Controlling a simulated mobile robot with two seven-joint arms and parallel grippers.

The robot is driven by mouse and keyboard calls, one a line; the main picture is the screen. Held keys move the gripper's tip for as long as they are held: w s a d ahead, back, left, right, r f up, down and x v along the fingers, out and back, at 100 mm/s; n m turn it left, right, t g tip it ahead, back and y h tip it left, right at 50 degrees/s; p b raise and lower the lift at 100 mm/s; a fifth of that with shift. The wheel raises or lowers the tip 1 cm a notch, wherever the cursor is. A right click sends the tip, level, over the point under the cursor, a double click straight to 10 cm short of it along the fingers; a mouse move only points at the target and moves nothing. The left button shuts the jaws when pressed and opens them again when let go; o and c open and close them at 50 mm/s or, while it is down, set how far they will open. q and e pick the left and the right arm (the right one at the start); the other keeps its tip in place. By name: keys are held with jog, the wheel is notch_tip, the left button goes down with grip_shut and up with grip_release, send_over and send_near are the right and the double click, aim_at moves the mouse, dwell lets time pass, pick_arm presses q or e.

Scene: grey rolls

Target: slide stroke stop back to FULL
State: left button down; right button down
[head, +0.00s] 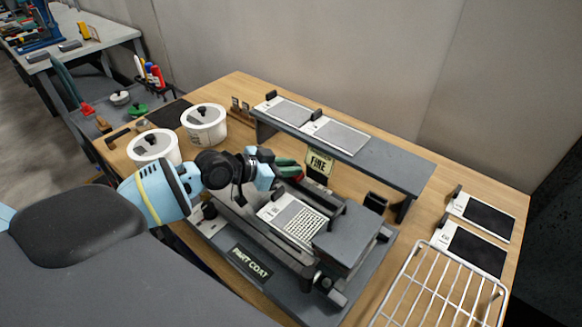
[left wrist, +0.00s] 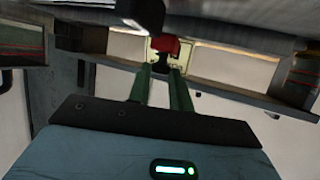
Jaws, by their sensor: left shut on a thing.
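The grey coating machine (head: 252,262), labelled with a coat plate on its front, stands on the wooden bench with a white perforated plate (head: 292,218) on its bed. My left gripper (head: 292,172) reaches over the machine's back left side, below the shelf. Its green fingers are shut on a small red piece, which I take to be the stroke stop (left wrist: 165,46); the wrist view shows it between the fingertips. A pale plate shows behind it there. A sign reading FINE (head: 319,162) stands just right of the fingers. I cannot read a FULL mark. My right gripper is not in view.
A grey shelf (head: 385,165) with two plates stands behind the machine. Two white lidded pots (head: 204,122) are at the left. A wire rack (head: 437,290) and two dark-faced panels (head: 482,215) are at the right. A strip of bench between shelf and panels is clear.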

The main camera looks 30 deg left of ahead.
pick_arm(q)
jog(key=c, duration=1.3)
grip_release()
jog(key=shift+a, duration=0.35)
jog(key=shift+d, duration=0.1)
jog(key=v, duration=0.6)
jog(key=shift+s, duration=0.2)
jog(key=shift+v, duration=0.75)
